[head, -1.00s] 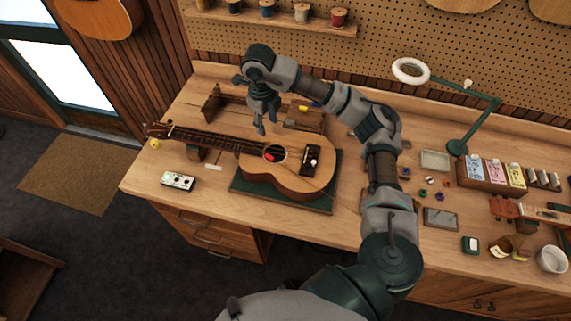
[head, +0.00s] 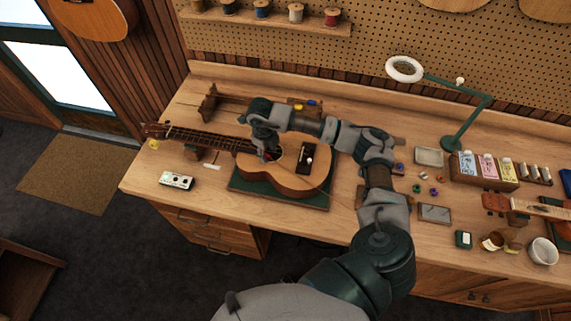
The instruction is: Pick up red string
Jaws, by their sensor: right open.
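A ukulele (head: 285,181) lies on a green mat (head: 300,201) on the workbench, its neck pointing left. A small red item, likely the red string (head: 271,155), shows at its sound hole and is mostly hidden by my gripper. My right gripper (head: 266,157) is open, pointing down over the sound hole, with its fingertips at or just above the red item. I cannot tell whether they touch it. My left gripper is not in view.
A wooden rack (head: 208,103) stands behind the neck, and a small white device (head: 177,181) lies in front. A green lamp (head: 463,125), colored boxes (head: 487,167) and a white cup (head: 542,252) are to the right. A shelf (head: 270,18) holds several spools.

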